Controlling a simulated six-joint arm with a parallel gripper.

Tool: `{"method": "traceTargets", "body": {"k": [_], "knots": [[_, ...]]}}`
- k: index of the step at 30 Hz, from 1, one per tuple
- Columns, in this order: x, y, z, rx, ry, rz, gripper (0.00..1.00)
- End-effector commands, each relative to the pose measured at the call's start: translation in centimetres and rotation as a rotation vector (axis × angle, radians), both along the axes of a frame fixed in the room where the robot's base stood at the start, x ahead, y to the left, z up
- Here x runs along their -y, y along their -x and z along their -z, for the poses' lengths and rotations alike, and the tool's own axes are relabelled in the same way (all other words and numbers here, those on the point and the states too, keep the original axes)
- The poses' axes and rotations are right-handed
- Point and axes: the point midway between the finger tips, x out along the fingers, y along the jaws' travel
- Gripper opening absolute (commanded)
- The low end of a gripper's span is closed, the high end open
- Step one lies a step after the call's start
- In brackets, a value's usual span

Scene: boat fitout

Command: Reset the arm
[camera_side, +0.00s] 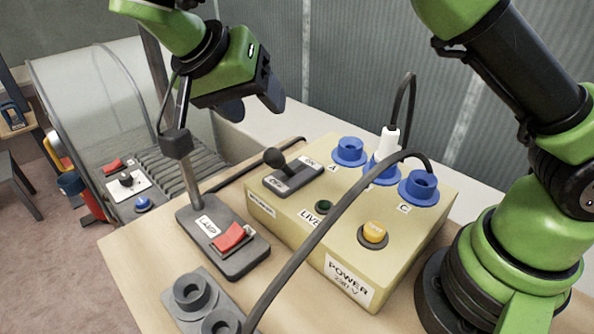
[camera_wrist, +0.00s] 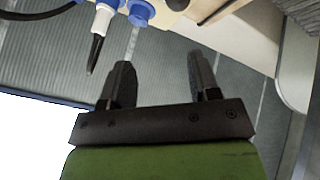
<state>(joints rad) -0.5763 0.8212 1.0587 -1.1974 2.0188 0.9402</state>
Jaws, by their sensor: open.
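My gripper (camera_side: 252,106) is open and empty, raised above the back of the bench at the upper left of the side view. In the wrist view its two dark fingers (camera_wrist: 158,78) stand apart with nothing between them. The gripper touches nothing that I can see. My green arm rises at the right of the side view.
A beige power box (camera_side: 290,217) with blue sockets, a lever and a yellow button stands on the wooden bench. A white plug (camera_side: 388,140) sits in the middle socket. A lamp base (camera_side: 225,245) and grey sockets (camera_side: 193,291) stand in front. A black cable arches over the box.

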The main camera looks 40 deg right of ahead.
Motion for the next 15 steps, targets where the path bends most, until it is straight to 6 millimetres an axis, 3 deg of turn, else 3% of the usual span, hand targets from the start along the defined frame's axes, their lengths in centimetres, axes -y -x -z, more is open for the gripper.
{"method": "traceTargets", "body": {"k": [1, 6, 15], "knots": [[1.3, 0.5, -1.6, -0.021, -0.053, -0.032, 0.56], [4.4, 3.1, -5.1, -0.076, -0.234, -0.191, 0.56], [8.0, 9.7, -8.5, 0.004, -0.492, -0.453, 0.56]]}}
